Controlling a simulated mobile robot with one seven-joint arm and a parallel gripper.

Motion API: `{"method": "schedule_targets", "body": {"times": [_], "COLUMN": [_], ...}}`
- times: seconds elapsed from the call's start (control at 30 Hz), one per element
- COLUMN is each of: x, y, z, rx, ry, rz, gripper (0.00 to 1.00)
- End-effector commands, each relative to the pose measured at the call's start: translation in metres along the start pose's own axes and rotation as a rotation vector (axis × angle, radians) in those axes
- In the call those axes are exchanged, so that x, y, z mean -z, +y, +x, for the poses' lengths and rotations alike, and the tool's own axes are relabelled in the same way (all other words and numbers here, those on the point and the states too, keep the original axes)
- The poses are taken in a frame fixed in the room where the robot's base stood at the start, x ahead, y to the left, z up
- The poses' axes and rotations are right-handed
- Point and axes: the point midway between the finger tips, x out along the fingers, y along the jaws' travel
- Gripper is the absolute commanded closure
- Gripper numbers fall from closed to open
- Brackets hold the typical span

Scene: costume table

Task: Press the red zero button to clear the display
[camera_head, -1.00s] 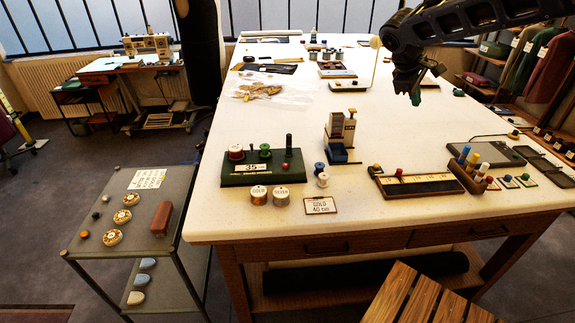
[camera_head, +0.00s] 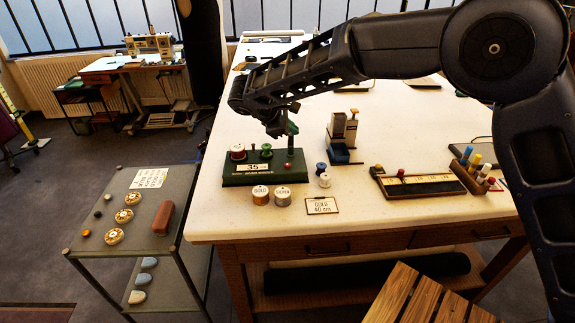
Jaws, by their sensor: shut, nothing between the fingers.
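A dark green counter box (camera_head: 235,176) stands at the front left of the white table. Its display (camera_head: 253,168) appears to read "35", and a small red button (camera_head: 287,166) sits to the right of it on the front. A red spool (camera_head: 238,153) and a green spool (camera_head: 266,151) stand on top, with a dark post at the right. My gripper (camera_head: 276,133) is shut and empty. It points down and appears in the picture just above the right half of the box. I cannot tell how high it is, and no contact with the red button shows.
Gold (camera_head: 260,195) and silver (camera_head: 283,196) labelled spools stand in front of the box, beside a "GOLD 40 cm" card (camera_head: 321,206). Small blue and white spools (camera_head: 324,179) and a cream-coloured device (camera_head: 343,130) stand to the right. A ruler tray (camera_head: 420,185) lies farther right.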

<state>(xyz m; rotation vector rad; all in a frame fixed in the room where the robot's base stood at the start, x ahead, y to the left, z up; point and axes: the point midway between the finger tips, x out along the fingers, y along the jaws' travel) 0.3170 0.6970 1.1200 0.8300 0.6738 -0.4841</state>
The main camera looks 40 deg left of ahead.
Motion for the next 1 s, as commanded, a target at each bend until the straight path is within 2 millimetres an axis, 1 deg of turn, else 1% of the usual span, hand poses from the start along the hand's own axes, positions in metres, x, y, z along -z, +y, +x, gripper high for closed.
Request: {"method": "schedule_targets", "body": {"times": [0.03,0.1,0.2,0.67,0.87,1.0], "x": [0.009,0.017,0.022,0.023,0.028,0.035], "y": [-0.004,-0.007,-0.009,-0.010,-0.015,-0.022], "z": [-0.003,-0.007,-0.009,-0.008,-0.001,0.008], "rx": [-0.008,-0.017,-0.023,-0.024,-0.024,-0.024], "ry": [0.000,0.001,0.000,0.001,0.001,0.000], "rz": [-0.012,-0.024,-0.032,-0.034,-0.035,-0.035], "gripper": [1.00,1.00,1.00,1.00,1.00,1.00]}}
